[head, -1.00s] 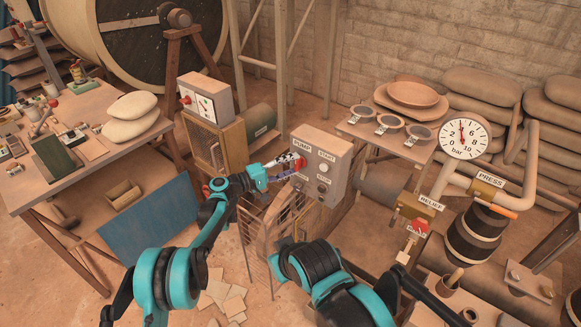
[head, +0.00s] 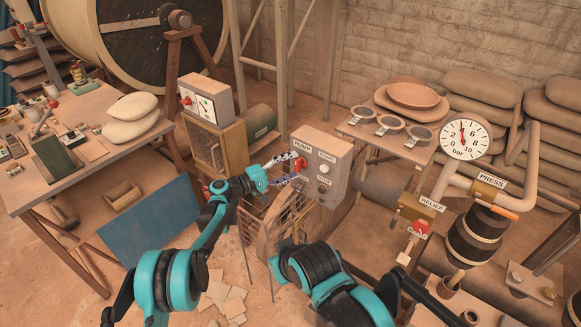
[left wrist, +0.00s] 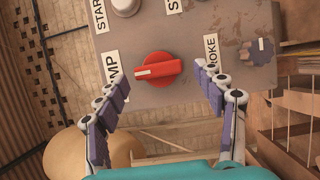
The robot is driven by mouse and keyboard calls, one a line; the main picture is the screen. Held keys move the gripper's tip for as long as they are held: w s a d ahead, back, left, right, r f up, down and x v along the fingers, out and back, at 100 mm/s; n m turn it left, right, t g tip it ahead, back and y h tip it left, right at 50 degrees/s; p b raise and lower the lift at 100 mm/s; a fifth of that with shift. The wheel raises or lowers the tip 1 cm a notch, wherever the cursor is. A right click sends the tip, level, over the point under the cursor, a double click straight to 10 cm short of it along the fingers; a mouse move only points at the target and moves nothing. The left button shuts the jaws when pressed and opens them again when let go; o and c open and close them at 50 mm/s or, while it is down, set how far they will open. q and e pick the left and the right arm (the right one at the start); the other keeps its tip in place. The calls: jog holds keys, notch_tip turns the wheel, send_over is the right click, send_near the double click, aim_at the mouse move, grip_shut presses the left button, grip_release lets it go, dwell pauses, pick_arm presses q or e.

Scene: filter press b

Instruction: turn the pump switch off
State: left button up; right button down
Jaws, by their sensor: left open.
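The pump switch is a red rotary knob (head: 301,165) on the front of a grey control box (head: 337,160), beside the PUMP label. It also shows in the left wrist view (left wrist: 158,70), where a pale line on its handle lies nearly level and runs toward the PUMP label. My left gripper (head: 290,168) is open in front of the box face. In the left wrist view its fingers (left wrist: 163,88) lie on either side of the knob, with visible gaps to it. Whether the tips reach knob depth is unclear. My right gripper is out of view.
START and STOP buttons sit close to the knob on the same face. A wire guard (head: 257,245) stands below the box. A pressure gauge (head: 465,140) and red relief valve (head: 420,228) are to the right. A cluttered workbench (head: 90,165) stands at left.

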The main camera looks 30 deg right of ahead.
pick_arm(q)
jog(key=a, duration=1.2)
jog(key=s+a+r+t+y, duration=0.2)
jog(key=s+a+r+y, duration=0.25)
jog(key=a, duration=0.55)
jog(key=s+a+r+t+y, duration=0.2)
jog(key=s+a+r+y, duration=0.25)
jog(key=a, duration=0.55)
jog(key=s+a+f+t+y, duration=0.1)
jog(key=s+a+f+y, duration=0.2)
jog(key=s+a, duration=0.7)
jog(key=s+a+f+t+y, duration=0.2)
jog(key=s+a+y, duration=0.4)
jog(key=s+a, duration=0.5)
jog(key=a+f, duration=0.1)
jog(key=a, duration=0.2)
jog(key=shift+f, duration=0.35)
